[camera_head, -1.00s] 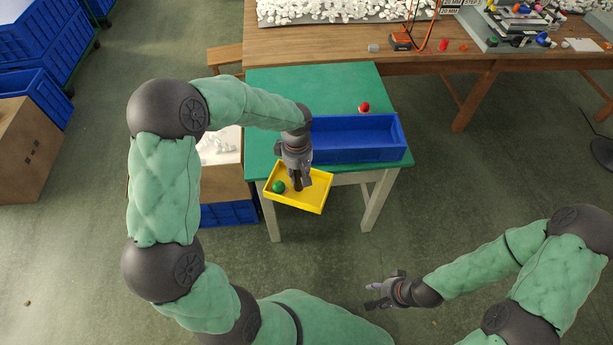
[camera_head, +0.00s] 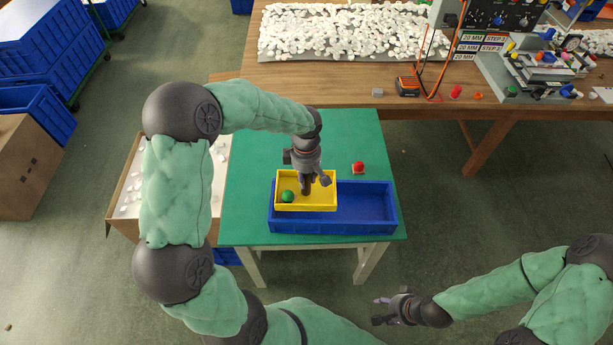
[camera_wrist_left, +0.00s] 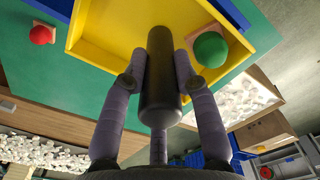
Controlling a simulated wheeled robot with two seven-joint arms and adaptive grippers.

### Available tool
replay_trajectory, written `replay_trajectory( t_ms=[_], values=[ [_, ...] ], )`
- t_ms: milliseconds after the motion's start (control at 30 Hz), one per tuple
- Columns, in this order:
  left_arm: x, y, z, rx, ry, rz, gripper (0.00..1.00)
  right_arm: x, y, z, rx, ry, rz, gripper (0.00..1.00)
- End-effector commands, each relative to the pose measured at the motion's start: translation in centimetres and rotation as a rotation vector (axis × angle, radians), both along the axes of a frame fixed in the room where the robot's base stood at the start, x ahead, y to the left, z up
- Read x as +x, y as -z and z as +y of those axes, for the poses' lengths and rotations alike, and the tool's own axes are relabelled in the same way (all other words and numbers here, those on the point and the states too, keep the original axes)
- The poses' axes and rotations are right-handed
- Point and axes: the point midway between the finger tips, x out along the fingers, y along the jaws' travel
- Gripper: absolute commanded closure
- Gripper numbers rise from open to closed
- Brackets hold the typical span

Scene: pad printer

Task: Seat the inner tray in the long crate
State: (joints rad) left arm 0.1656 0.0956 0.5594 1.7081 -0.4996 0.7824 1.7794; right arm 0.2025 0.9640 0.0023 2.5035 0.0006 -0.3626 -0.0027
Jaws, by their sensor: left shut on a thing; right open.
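The inner tray is a yellow open tray (camera_head: 325,207) with a green ball (camera_head: 288,196) in its left part. My left gripper (camera_head: 309,188) is shut on a dark upright post (camera_wrist_left: 161,80) at the tray. The tray is over the left half of the long blue crate (camera_head: 350,228) and looks roughly level. Its far edge shows beyond the crate's far rim, so it appears above the crate; the exact gap is unclear. The crate's right half is empty. My right gripper (camera_head: 385,309) is open and empty, low at the right, away from the table.
The crate stands on a green-topped table (camera_head: 250,160). A red ball (camera_head: 358,167) on a small base sits just behind the crate. A wooden bench (camera_head: 400,105) with white pieces and a machine is at the back. A box (camera_head: 130,205) stands left of the table.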

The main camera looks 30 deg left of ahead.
Motion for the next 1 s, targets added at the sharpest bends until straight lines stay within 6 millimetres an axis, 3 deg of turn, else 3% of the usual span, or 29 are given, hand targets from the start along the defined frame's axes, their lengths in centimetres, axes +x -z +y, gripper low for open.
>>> replay_trajectory(
  t_ms=[467,1000],
  values=[
    [0.0,0.1,0.0,0.001,0.017,0.001,1.0,0.0,0.4,0.0,0.0,0.0,0.0,0.52],
    [0.0,4.3,0.0,0.001,0.016,0.001,1.0,0.0,3.9,0.0,0.0,0.0,0.0,0.52]
  ],
)
